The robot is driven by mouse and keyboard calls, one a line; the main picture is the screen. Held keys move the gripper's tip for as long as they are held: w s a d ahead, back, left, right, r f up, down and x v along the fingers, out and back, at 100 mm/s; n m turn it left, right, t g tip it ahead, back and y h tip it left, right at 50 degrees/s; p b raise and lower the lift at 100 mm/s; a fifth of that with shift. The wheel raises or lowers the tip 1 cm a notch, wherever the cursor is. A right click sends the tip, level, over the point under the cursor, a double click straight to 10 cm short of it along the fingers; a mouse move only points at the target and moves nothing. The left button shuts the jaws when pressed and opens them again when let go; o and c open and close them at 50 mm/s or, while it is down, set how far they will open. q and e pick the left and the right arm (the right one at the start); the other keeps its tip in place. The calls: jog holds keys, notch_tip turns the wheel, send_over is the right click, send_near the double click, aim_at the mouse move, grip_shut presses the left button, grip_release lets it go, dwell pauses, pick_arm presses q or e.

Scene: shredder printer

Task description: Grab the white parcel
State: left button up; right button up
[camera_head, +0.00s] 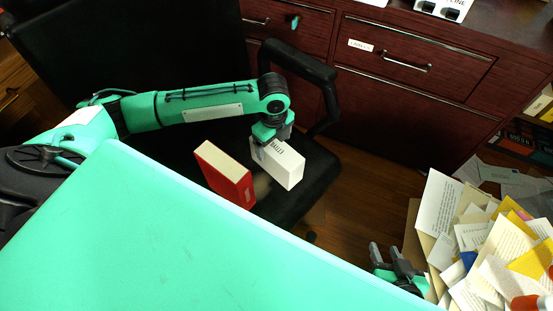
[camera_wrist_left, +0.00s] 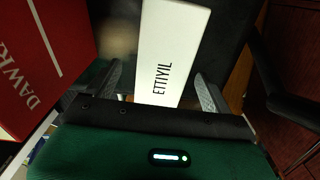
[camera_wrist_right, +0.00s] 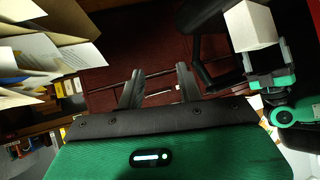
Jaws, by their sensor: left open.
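The white parcel (camera_head: 282,164), a box with dark lettering on its side, is on or just over the black chair seat. It also shows in the left wrist view (camera_wrist_left: 170,45) and the right wrist view (camera_wrist_right: 251,25). My left gripper (camera_head: 270,134) is at its near-top end. In the left wrist view the fingers of my left gripper (camera_wrist_left: 158,88) are apart, one on each side of the parcel, with a gap visible beside it. My right gripper (camera_head: 386,252) is open and empty, low near the paper pile; its fingers are apart in the right wrist view (camera_wrist_right: 160,72).
A red book (camera_head: 225,174) stands just left of the parcel. The chair armrest (camera_head: 318,85) is close behind my left gripper. A heap of papers and envelopes (camera_head: 485,245) fills the lower right. Dark wooden drawers (camera_head: 410,75) stand behind. My green body panel covers the foreground.

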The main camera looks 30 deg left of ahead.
pick_arm(q)
jog(key=shift+d+f+b, duration=0.2)
jog(key=shift+f+b, duration=0.25)
jog(key=shift+f, duration=0.7)
jog(key=shift+d+f+b, duration=0.2)
jog(key=shift+f+b, duration=0.2)
jog(key=shift+f, duration=1.2)
pick_arm(e)
jog(key=a+t, duration=0.1)
jog(key=a+y, duration=0.1)
jog(key=a+t, duration=0.1)
jog(key=shift+w+a+r+t+y, duration=0.1)
jog(key=shift+w+r+t+y, duration=0.2)
pick_arm(q)
jog(key=shift+w+r, duration=0.1)
jog(key=c, duration=1.8)
